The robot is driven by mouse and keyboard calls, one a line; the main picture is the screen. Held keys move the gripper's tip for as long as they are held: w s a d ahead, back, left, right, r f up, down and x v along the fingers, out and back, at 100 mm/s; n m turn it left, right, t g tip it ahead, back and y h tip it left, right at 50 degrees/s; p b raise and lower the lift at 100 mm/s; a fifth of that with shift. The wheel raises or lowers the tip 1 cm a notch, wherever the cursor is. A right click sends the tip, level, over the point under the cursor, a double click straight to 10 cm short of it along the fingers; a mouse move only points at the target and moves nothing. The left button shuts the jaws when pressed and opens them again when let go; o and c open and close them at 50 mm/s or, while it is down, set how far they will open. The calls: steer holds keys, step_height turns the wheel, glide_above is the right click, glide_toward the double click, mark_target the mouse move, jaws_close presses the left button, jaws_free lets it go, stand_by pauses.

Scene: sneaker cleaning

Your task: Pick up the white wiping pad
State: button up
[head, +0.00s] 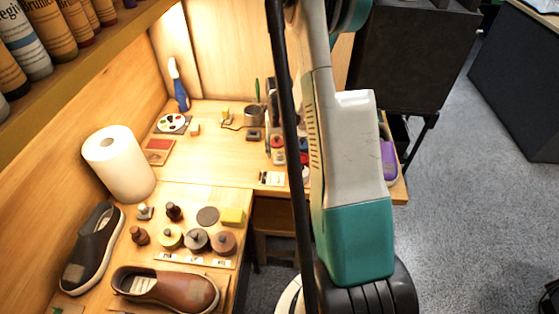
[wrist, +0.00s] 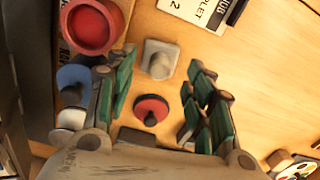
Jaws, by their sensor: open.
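In the wrist view, a pale grey-white square pad with a raised knob (wrist: 160,58) lies on the wooden table, just beyond the gap between my fingertips. It looks like the white wiping pad. My gripper (wrist: 156,92) is open, with green-padded fingers on both sides and nothing held. A red round pad with a dark knob (wrist: 151,109) lies between the fingers, nearer the palm. In the head view, my arm and a dark pole cover much of this area, so I cannot make out the fingers there.
A red round dish (wrist: 92,26) and a blue piece (wrist: 73,76) sit close by my left finger. A label card (wrist: 196,12) lies beyond the pad. A paper roll (head: 118,165) and shoes (head: 165,288) stand at the left in the head view.

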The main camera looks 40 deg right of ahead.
mark_target(280, 153)
step_height(280, 153, down, 3)
steer(key=shift+f+b, duration=0.1)
steer(key=shift+b, duration=0.3)
steer(key=c, duration=0.6)
steer(key=shift+o, duration=0.2)
step_height(280, 153, up, 20)
steer(key=p, duration=0.5)
steer(key=shift+p, duration=0.3)
steer(key=shift+c, duration=0.7)
